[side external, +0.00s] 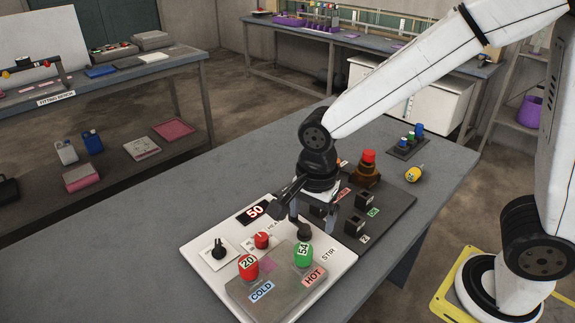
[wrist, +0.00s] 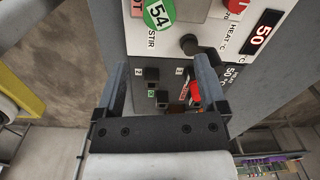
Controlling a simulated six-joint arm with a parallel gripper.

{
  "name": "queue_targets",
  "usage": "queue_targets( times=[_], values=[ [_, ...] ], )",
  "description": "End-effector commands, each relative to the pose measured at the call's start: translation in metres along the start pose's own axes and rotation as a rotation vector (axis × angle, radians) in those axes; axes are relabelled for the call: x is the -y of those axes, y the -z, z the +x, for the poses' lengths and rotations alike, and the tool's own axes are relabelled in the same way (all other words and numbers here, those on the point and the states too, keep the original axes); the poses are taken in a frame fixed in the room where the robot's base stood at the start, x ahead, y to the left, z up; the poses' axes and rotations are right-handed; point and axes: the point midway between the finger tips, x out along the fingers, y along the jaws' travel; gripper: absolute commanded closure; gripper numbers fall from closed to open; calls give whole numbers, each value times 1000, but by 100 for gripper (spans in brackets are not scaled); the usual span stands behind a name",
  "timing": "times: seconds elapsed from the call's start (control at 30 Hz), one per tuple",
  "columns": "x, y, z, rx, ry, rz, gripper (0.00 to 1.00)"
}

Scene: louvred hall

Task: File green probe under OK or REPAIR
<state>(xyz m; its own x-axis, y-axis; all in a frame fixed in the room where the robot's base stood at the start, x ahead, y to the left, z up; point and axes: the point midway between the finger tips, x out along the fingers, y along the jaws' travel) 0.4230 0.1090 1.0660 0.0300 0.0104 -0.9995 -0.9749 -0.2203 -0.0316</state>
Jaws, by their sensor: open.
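The green probe (side external: 303,254), marked 54, stands upright in the grey block beside the HOT label. Its round green top also shows in the wrist view (wrist: 158,15), at the upper edge. A red probe (side external: 248,266), marked 20, stands beside the COLD label. My gripper (side external: 292,212) is open and empty, above the white panel and behind the green probe. In the wrist view my fingers (wrist: 162,70) are spread apart, short of the green probe. The dark board (side external: 400,207) carries several black blocks and a green label (side external: 373,212); its small lettering is hard to read.
The white panel (side external: 196,250) has a display (side external: 254,211) reading 50, a red knob (side external: 262,240) and black knobs. A red-topped brown device (side external: 368,168) stands behind my gripper. A yellow object (side external: 414,174) lies at the right. The grey table (side external: 120,255) is clear at the left.

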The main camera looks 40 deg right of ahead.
Motion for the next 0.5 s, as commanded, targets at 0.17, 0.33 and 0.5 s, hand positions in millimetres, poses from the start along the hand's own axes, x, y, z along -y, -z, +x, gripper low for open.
queue_targets(
  times=[0.17,0.33,0.5],
  values=[
    [3,-13,-4,-4,-21,145,9],
    [5,-18,-6,-7,-30,213,9],
    [5,-19,-6,-7,-32,224,9]
  ],
)
